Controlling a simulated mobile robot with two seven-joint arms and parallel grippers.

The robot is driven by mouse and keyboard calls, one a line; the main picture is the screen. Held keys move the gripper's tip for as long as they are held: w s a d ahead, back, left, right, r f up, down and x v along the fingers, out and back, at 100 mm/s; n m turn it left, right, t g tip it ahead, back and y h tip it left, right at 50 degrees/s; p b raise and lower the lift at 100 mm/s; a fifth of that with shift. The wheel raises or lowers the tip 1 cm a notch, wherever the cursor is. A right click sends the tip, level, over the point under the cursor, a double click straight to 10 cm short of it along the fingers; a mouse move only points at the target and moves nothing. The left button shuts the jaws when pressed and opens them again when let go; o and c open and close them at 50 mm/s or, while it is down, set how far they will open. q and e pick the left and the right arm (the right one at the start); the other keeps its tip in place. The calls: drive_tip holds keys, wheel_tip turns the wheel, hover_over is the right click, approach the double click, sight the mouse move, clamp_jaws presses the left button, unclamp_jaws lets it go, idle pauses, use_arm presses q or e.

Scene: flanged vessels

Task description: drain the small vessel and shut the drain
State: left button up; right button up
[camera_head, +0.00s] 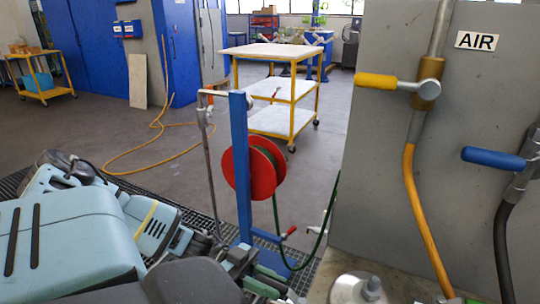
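A pale metal flange top with a bolt or knob (362,288) shows at the bottom edge, cut off by the frame. I cannot tell whether it belongs to the small vessel. A small red-handled fitting (290,231) sits low beside the blue post (241,165); I cannot tell whether it is the drain. My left arm comes in from the lower left. What looks like my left gripper (248,266) is low near the foot of the post, partly hidden by a dark arm link. Its finger opening is not clear. My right gripper is out of view.
A grey panel (455,150) at right carries a yellow-handled valve (390,83) with an orange hose, marked AIR, and a blue-handled valve (493,158) with a black hose. A red hose reel (262,168) hangs at the post. A yellow trolley (283,88) stands behind on open floor.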

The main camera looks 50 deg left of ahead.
use_arm(q)
drive_tip(key=o, duration=0.3)
drive_tip(key=shift+p+v, duration=0.3)
drive_tip(key=shift+v, duration=3.6)
